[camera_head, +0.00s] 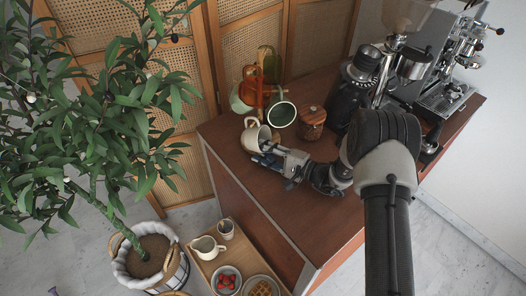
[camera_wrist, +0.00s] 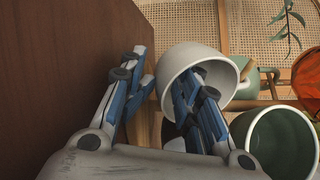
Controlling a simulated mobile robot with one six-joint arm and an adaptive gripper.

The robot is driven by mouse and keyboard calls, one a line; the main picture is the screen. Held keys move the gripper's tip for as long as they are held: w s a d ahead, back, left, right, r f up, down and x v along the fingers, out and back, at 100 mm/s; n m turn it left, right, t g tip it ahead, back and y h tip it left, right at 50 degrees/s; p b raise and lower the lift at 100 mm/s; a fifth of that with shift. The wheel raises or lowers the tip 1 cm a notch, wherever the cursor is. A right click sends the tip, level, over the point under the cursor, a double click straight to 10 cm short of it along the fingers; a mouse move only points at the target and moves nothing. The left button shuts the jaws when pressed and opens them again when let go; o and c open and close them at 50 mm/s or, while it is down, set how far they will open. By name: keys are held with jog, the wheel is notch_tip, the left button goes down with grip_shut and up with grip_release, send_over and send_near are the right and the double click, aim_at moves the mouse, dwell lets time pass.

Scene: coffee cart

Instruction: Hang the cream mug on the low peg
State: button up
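The cream mug (camera_head: 251,138) is tilted, its mouth toward my gripper, at the left edge of the brown counter. In the wrist view the cream mug (camera_wrist: 212,62) shows its open mouth, with its handle side toward a wooden peg (camera_wrist: 268,82). I cannot tell whether the handle is around that peg. My gripper (camera_head: 268,153) straddles the mug's rim: in the wrist view (camera_wrist: 165,85) one finger is inside the mouth and the other outside, with a visible gap between outer finger and wall. The rack's lower part is mostly hidden behind the mugs.
A green mug (camera_head: 282,114) and an orange mug (camera_head: 251,88) are close beside the cream mug. A wooden-lidded jar (camera_head: 312,120) and a black grinder (camera_head: 352,98) stand to the right. A wooden tray (camera_head: 236,246) is below the counter. The counter's front is clear.

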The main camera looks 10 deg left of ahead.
jog(key=v, duration=1)
jog(key=shift+d+f, duration=0.1)
jog(key=shift+d, duration=0.25)
jog(key=shift+s+d, duration=0.3)
jog(key=shift+d, duration=0.3)
jog(key=s+a+r+n+g+h, duration=0.1)
jog(key=s+r+n+g+h, duration=0.5)
jog(key=s+r, duration=1)
jog(key=s+d+r+t+h, duration=0.2)
jog(key=s+d+r+h, duration=0.1)
jog(key=s+d+h, duration=0.2)
jog(key=s+d+r+n+t+h, duration=0.1)
jog(key=s+d+r+t+h, duration=0.1)
jog(key=s+d, duration=0.7)
jog(key=d+r+h, duration=0.1)
jog(key=h, duration=0.1)
jog(key=shift+r+t+h, duration=0.15)
jog(key=shift+t+h, duration=0.25)
jog(key=shift+s, duration=0.15)
